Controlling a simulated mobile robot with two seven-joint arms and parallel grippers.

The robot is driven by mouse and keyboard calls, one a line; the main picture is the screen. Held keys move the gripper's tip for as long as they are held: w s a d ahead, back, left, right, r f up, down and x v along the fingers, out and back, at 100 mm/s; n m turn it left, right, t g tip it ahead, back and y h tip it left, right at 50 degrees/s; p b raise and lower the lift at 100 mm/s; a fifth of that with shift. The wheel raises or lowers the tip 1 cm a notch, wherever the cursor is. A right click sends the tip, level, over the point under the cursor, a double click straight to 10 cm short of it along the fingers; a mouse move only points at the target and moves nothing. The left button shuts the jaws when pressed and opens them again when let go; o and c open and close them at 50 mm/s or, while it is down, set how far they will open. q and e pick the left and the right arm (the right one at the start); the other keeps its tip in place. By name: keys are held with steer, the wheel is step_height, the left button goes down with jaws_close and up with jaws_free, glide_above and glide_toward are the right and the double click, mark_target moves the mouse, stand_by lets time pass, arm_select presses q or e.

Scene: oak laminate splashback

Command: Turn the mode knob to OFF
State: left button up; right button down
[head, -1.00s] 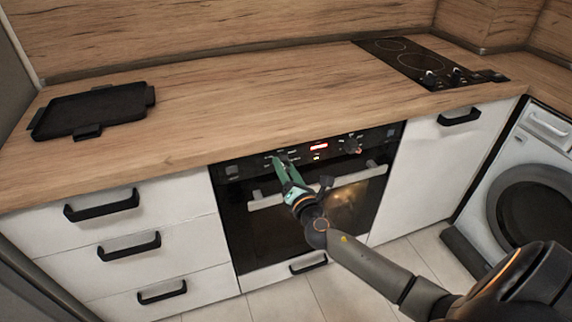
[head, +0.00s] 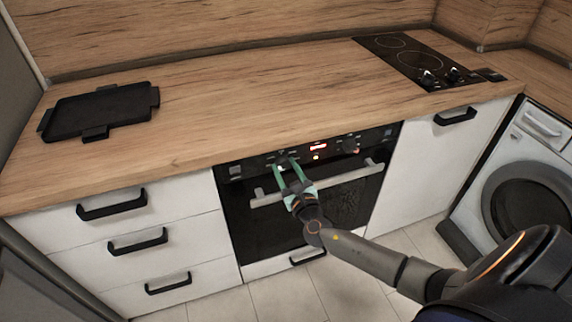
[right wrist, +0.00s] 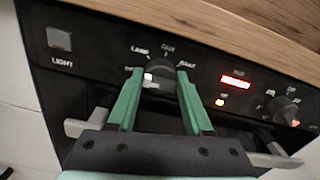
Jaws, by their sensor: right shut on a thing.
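The mode knob (right wrist: 160,74) is a dark round knob on the black oven panel (right wrist: 215,65), with labels around its upper side. A white mark on the knob lies at its left, beside the label at the left end, which the finger partly hides. My right gripper (right wrist: 160,78) is shut on the knob, with one green finger on each side. In the head view my right gripper (head: 285,165) reaches up to the left part of the panel. The oven window (head: 335,205) is dark. My left gripper is not in view.
A light switch (right wrist: 59,40) sits left of the knob. A red display (right wrist: 235,82) and a second knob (right wrist: 283,110) are to its right. The oven handle (head: 320,183) runs below the panel. The worktop edge overhangs above. A black tray (head: 100,110) lies on the worktop.

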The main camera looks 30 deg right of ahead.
steer(key=shift+n, duration=0.5)
steer(key=shift+n+p, duration=0.3)
steer(key=c, duration=0.8)
jaws_free()
steer(key=o, duration=0.5)
